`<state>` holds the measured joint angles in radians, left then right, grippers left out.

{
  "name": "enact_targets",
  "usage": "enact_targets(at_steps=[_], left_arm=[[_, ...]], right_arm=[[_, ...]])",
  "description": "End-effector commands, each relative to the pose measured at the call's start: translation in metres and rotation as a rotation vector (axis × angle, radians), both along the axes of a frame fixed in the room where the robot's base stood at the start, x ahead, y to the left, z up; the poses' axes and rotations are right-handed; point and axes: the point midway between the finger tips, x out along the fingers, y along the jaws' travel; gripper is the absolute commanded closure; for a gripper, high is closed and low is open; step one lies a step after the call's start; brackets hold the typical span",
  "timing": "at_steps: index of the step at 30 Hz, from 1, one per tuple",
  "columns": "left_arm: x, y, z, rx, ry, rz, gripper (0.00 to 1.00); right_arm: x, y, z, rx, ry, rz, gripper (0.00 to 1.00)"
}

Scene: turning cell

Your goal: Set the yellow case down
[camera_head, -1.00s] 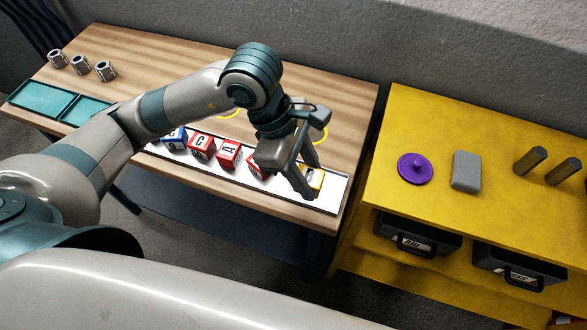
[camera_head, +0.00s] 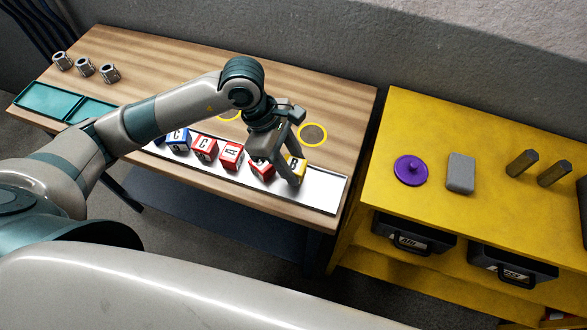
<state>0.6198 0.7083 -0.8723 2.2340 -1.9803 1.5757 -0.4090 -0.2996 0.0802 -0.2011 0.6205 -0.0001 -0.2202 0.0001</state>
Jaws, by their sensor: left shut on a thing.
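The yellow case (camera_head: 299,165) is a small lettered cube at the right end of a row of cubes. My left gripper (camera_head: 294,172) is shut on it and its fingers hide part of it. The case is over the white strip (camera_head: 325,188) along the table's front edge; I cannot tell whether it touches the strip. A red cube (camera_head: 262,170) is just left of it, partly behind the gripper. More red cubes (camera_head: 231,156) (camera_head: 205,149) and a blue cube (camera_head: 178,140) stand on the strip further left. My right gripper is not in view.
The strip's right end is bare. A yellow ring (camera_head: 312,134) lies on the wooden table (camera_head: 335,95) behind the gripper. Teal trays (camera_head: 50,99) and metal nuts (camera_head: 85,67) are at the left. A yellow bench (camera_head: 430,125) with a purple lidded thing (camera_head: 411,170) stands right, beyond a gap.

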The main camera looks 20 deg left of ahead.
Motion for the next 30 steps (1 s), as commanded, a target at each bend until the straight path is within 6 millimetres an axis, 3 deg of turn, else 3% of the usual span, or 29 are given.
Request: enact_targets(at_steps=[4, 9, 22, 23, 24, 25, 30], left_arm=[[-0.001, 0.000, -0.015, -0.001, 0.006, 0.001, 0.92], [-0.001, 0.000, -0.029, -0.001, 0.002, -0.001, 0.92], [-0.001, 0.000, -0.034, -0.001, 0.000, -0.001, 0.92], [-0.001, 0.000, -0.034, 0.000, 0.001, -0.001, 0.61], [-0.001, 0.000, -0.033, 0.000, 0.001, -0.001, 0.52], [-0.001, 0.000, -0.033, 0.000, 0.001, -0.001, 0.47], [-0.001, 0.000, -0.033, 0.000, 0.001, -0.001, 0.47]], right_arm=[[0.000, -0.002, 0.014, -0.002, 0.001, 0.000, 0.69], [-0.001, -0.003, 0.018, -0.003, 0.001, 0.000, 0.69], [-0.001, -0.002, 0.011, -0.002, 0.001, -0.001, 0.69], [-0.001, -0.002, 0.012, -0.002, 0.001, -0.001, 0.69], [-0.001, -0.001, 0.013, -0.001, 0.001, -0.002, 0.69], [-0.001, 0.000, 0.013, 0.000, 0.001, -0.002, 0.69], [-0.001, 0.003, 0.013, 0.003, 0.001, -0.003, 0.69]])
